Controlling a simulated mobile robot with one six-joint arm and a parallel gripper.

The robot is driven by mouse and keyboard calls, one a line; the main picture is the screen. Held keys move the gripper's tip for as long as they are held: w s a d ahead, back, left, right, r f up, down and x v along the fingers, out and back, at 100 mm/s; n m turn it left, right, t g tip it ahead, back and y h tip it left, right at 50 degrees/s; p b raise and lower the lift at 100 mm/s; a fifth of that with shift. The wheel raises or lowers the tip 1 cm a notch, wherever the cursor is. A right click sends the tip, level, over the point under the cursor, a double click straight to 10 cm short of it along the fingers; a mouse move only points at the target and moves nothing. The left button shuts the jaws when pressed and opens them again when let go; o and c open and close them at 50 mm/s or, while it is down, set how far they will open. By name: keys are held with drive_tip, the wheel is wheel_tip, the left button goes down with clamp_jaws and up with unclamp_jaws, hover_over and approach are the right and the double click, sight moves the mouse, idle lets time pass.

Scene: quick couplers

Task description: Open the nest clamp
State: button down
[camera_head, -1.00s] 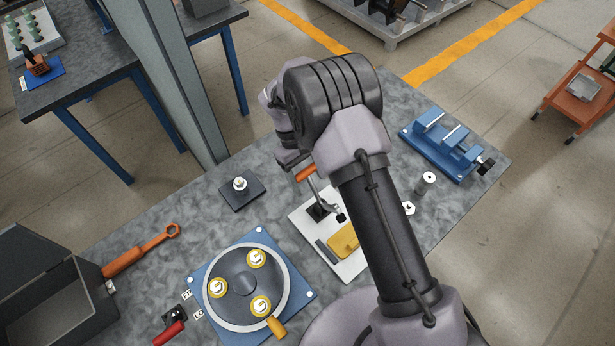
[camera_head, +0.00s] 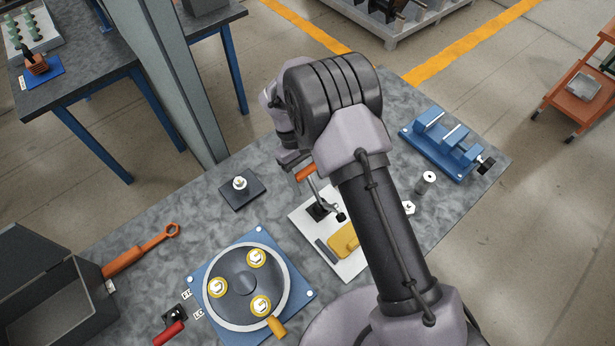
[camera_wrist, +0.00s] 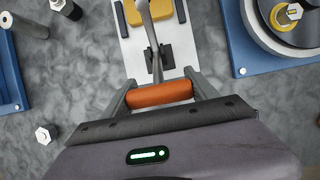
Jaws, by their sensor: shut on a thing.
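The nest clamp has an orange handle (camera_head: 306,173) on a grey metal lever, above a black bracket (camera_head: 317,211) on a white base plate (camera_head: 350,267). A yellow block (camera_head: 342,240) lies on that plate beside a dark bar. My gripper (camera_wrist: 160,94) is shut on the orange handle (camera_wrist: 160,93), with one finger on each side of it in the wrist view. The lever runs from the handle toward the yellow block (camera_wrist: 150,12). The handle stands raised off the plate. My arm hides part of the plate, and I cannot tell whether the clamp tip touches the block.
A blue fixture with a round plate (camera_head: 226,316) and several yellow-ringed fittings lies to the left. A small black block (camera_head: 242,194) stands behind it. A blue vise (camera_head: 440,142), a metal cylinder (camera_head: 426,182) and a hex nut (camera_head: 408,208) are to the right.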

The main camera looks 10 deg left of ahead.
drive_tip(key=shift+c, duration=1.2)
unclamp_jaws()
drive_tip(key=shift+s+d+f, duration=0.1)
drive_tip(key=shift+s+d, duration=0.05)
drive_tip(key=shift+d, duration=0.05)
drive_tip(key=shift+a, duration=0.1)
drive_tip(key=shift+r, duration=0.3)
drive_tip(key=p+v, duration=0.3)
drive_tip(key=v, duration=1.4)
drive_tip(key=shift+a, duration=0.2)
drive_tip(key=shift+f, duration=0.1)
